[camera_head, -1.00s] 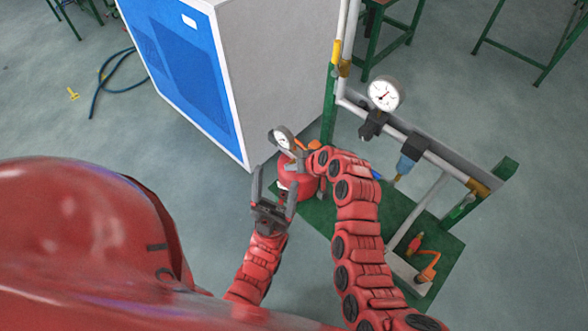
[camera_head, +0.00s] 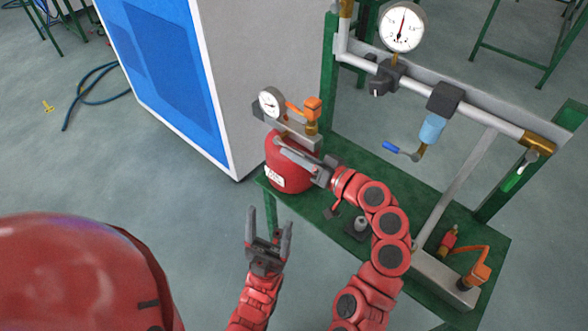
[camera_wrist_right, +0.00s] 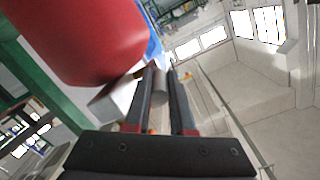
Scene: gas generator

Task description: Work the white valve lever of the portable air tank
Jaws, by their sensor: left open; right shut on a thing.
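The red portable air tank (camera_head: 292,180) stands at the left corner of the green stand. It carries a grey manifold (camera_head: 272,122), a round gauge (camera_head: 271,102) and an orange fitting (camera_head: 312,108). My right gripper (camera_head: 287,148) lies across the tank's upper front, just below the manifold. In the right wrist view, its fingers (camera_wrist_right: 162,80) are shut on a small grey cylindrical part (camera_wrist_right: 160,88); I cannot tell whether this is the white valve lever. The red tank (camera_wrist_right: 85,40) is beside them. My left gripper (camera_head: 270,215) is open and empty, below and left of the tank.
A blue and grey cabinet (camera_head: 215,90) stands behind and left of the tank. A pipe frame on the green stand (camera_head: 375,185) carries a large gauge (camera_head: 402,26) and a blue-handled valve (camera_head: 392,148). A hose (camera_head: 85,95) lies on the floor.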

